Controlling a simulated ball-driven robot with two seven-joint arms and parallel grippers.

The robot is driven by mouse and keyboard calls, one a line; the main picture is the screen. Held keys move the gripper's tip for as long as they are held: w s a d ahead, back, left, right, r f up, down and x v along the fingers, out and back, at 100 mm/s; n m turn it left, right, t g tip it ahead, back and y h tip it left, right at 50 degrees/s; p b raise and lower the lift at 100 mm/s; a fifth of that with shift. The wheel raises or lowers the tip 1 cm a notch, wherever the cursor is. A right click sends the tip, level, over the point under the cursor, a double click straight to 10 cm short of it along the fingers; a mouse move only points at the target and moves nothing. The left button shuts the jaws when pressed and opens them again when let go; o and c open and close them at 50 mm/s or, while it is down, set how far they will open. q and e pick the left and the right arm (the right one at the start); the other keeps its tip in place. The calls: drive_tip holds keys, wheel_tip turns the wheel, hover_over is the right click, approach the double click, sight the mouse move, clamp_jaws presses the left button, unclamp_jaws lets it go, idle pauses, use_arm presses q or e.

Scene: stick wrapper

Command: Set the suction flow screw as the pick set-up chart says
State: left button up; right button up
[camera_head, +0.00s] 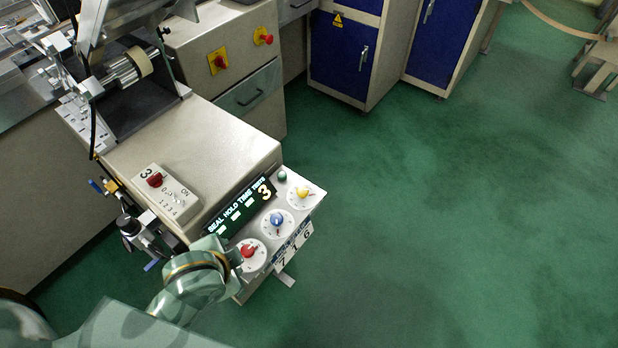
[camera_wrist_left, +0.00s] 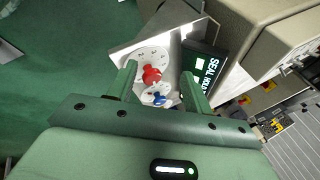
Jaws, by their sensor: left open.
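No part reads as the suction flow screw or the pick set-up chart in these views. Small blue and brass fittings (camera_head: 108,186) sit on the machine's left side, but I cannot tell what they are. A control panel has a red knob (camera_head: 248,251), a blue knob (camera_head: 277,219) and a yellow knob (camera_head: 302,192) on white dials. My left gripper (camera_wrist_left: 158,72) is open, its fingers either side of the red knob (camera_wrist_left: 151,74) in the wrist view, with the blue knob (camera_wrist_left: 158,98) just below. I cannot tell whether the fingers touch it. My right gripper is not in view.
A display (camera_head: 240,208) reads SEAL HOLD TIME TENTHS and 3. A label (camera_head: 293,246) below the dials shows 7 1 6. A switch box (camera_head: 168,194) with a red knob sits on the machine's top. Blue cabinets (camera_head: 345,55) stand behind; the green floor (camera_head: 450,200) at right is clear.

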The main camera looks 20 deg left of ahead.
use_arm(q)
drive_tip(key=w+d+m+h, duration=0.1)
drive_tip(key=w+d, duration=0.1)
drive_tip(key=w+d+m+h, duration=0.1)
drive_tip(key=w+d, duration=0.1)
drive_tip(key=shift+w+d+r, duration=0.2)
drive_tip(key=shift+w, duration=0.2)
drive_tip(key=w+d+m+h, duration=0.3)
drive_tip(key=d+m, duration=0.1)
drive_tip(key=d, duration=0.2)
drive_tip(key=m+g+h, duration=0.1)
drive_tip(key=m+g, duration=0.5)
drive_tip(key=g, duration=0.1)
approach(302, 190)
drive_tip(key=b+x, duration=0.5)
drive_tip(key=x, duration=0.3)
drive_tip(key=shift+f+b, duration=0.1)
drive_tip(key=shift+b, duration=0.25)
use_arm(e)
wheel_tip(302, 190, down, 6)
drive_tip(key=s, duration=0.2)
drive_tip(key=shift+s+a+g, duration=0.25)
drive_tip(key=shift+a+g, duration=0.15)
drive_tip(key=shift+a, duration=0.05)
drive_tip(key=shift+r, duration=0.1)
